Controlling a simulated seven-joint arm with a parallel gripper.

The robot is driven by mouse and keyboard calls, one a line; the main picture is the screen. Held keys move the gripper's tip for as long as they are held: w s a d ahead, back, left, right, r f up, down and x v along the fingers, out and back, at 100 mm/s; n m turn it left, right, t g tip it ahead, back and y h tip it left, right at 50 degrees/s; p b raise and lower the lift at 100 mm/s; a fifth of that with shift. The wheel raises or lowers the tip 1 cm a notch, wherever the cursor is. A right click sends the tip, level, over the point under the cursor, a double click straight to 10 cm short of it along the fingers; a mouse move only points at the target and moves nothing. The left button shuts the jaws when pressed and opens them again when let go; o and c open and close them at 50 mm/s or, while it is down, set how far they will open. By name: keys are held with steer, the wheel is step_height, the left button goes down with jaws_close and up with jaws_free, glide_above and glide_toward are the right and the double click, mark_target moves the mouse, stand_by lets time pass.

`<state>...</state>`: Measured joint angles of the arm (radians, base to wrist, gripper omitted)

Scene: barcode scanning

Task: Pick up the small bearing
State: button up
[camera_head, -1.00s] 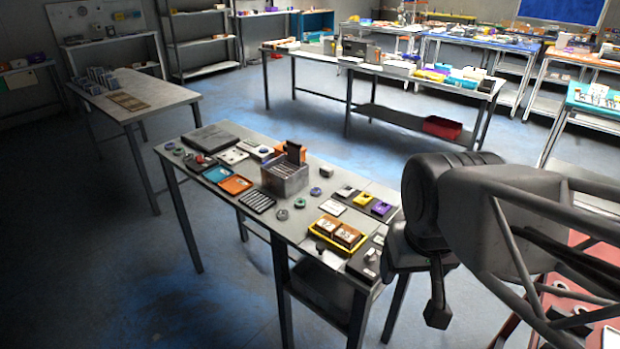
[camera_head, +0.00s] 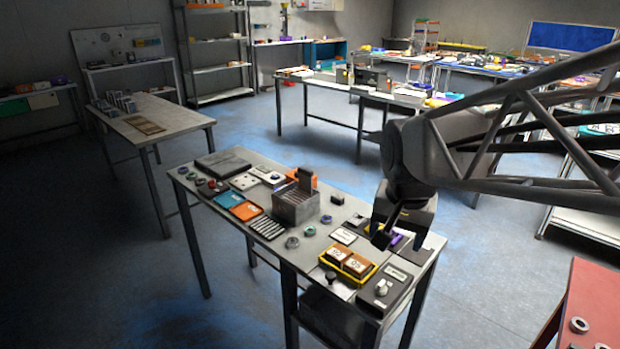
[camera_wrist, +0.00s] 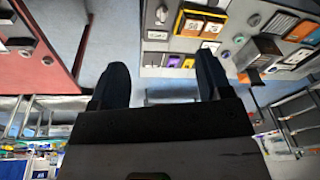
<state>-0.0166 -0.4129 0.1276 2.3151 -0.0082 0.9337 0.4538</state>
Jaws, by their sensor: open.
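Several ring-shaped parts that look like bearings lie on the grey table. A grey ring (camera_head: 292,242), a second ring (camera_head: 309,231) and a third ring (camera_head: 326,219) lie in a row near its middle. Another ring (camera_head: 579,325) lies on the red table at the lower right. I cannot tell which is the small bearing. My gripper (camera_head: 402,236) is above the right end of the grey table, apart from these rings. In the wrist view its two dark fingers (camera_wrist: 160,80) are spread with nothing between them. Rings on the grey table also show there (camera_wrist: 240,38).
A yellow tray (camera_head: 324,261) with two brown boxes and a dark case (camera_head: 384,290) sit near my gripper. A grey bin (camera_head: 295,205) with a raised dark part stands mid-table. A red table (camera_head: 595,290) is at the right. Floor between the tables is clear.

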steer(key=w+a+m, duration=0.1)
steer(key=w+m, duration=0.3)
steer(key=w, duration=0.7)
steer(key=m+g, duration=0.2)
steer(key=m, duration=0.9)
glide_toward(327, 218)
steer(key=shift+s+d+f, duration=0.15)
steer(key=shift+s+f, duration=0.05)
steer(key=shift+s, duration=0.15)
steer(key=shift+w+f+m, duration=0.3)
steer(key=shift+w+f, duration=0.1)
steer(key=shift+w, duration=0.05)
steer(key=shift+f, duration=1.3)
